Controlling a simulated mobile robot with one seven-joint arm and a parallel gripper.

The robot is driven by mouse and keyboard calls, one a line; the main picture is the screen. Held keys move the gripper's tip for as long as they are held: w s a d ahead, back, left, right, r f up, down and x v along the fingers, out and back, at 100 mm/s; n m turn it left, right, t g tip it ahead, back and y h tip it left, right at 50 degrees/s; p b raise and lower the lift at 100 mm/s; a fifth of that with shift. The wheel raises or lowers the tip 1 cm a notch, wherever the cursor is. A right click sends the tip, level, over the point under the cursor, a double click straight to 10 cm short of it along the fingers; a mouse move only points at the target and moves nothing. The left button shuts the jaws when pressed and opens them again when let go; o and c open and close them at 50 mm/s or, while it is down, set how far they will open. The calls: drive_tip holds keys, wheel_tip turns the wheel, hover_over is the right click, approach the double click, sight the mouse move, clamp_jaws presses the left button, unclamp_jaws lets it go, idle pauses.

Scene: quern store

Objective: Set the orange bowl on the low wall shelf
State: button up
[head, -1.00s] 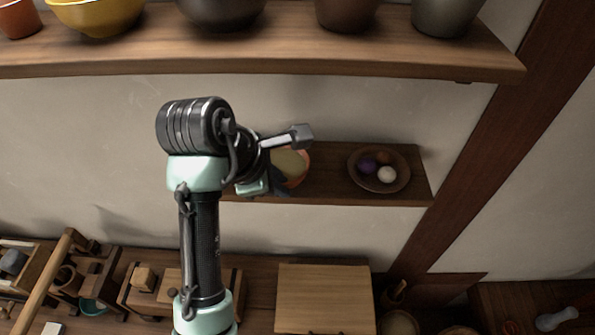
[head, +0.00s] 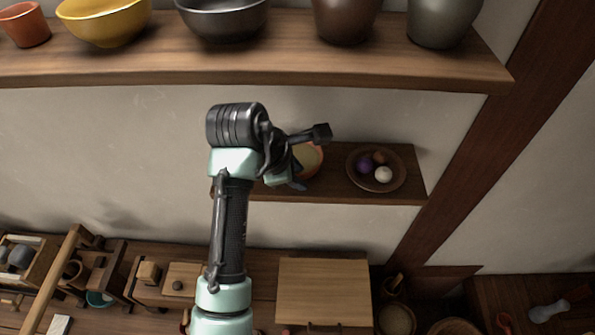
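The orange bowl (head: 315,163) has an orange rim and a pale yellowish inside. It shows in the head view just right of my wrist, in front of or over the left part of the low wall shelf (head: 340,189). My arm hides its left side. My gripper (head: 298,183) is at the bowl's near left edge, mostly hidden by my wrist. The fingers cannot be seen clearly, but the bowl moves along with them, so they appear shut on it. I cannot tell whether the bowl touches the shelf.
A brown dish (head: 352,172) with several small balls stands on the shelf's right part, close to the orange bowl. A higher shelf (head: 250,66) with bowls and pots runs above. A workbench with a wooden board (head: 323,291) lies below. A dark timber post (head: 490,155) stands at right.

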drive_tip(key=shift+o, duration=0.7)
drive_tip(key=shift+r, duration=0.1)
drive_tip(key=shift+r, duration=0.2)
drive_tip(key=v, duration=1.1)
drive_tip(key=shift+s+r+b, duration=0.2)
drive_tip(key=shift+r+b, duration=0.15)
drive_tip(key=shift+a, duration=0.1)
